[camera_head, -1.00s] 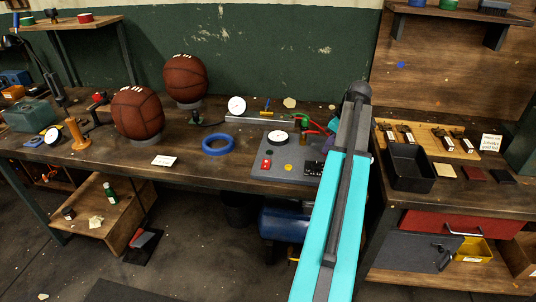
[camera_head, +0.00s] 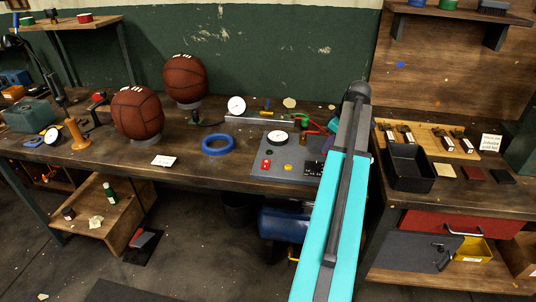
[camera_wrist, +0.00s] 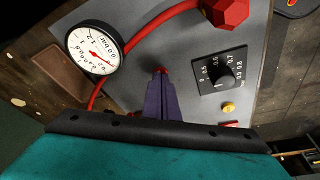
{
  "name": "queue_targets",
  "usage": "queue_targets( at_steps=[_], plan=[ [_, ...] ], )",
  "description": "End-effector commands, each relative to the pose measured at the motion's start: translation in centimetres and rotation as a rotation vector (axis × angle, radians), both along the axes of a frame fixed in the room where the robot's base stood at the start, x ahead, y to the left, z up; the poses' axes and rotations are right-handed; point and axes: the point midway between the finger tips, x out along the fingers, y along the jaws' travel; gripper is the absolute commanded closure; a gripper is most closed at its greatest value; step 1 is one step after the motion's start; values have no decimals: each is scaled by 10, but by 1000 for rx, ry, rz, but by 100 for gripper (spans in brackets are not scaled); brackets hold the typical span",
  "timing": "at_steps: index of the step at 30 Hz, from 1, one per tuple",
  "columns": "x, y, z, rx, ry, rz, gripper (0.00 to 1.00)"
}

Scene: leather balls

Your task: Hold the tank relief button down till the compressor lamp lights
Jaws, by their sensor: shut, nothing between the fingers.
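A grey control panel (camera_head: 258,172) lies on the bench; it fills much of the wrist view (camera_wrist: 190,80). A small red button (camera_wrist: 160,71) sits on it, right at the tips of my purple gripper (camera_wrist: 161,76). My gripper is shut and empty; I cannot tell whether it presses the button. A white gauge (camera_wrist: 95,48) stands left of it. To the right are a black dial (camera_wrist: 222,72), a yellow round piece (camera_wrist: 229,107) and a red piece (camera_wrist: 231,124). No label for the relief button or lamp is legible. In the head view my arm hides part of the panel.
A red hose (camera_wrist: 160,18) arches over the panel to a red fitting (camera_wrist: 228,10). A blue tank (camera_head: 283,224) stands beneath the bench. A blue ring (camera_head: 218,145), a white card (camera_head: 164,160) and two leather balls (camera_head: 137,113) lie to the left.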

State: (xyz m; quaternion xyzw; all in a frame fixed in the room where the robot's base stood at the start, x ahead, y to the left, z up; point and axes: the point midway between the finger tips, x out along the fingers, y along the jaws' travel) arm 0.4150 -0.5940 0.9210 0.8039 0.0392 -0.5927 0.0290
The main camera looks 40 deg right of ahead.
Motion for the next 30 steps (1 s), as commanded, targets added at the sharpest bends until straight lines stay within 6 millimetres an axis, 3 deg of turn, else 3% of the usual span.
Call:
queue_targets(
  at_steps=[19, 30],
  plan=[
    [0, 0, 56, -1, 0, 0, 100],
    [0, 0, 60, 0, 0, 0, 100]
  ],
)
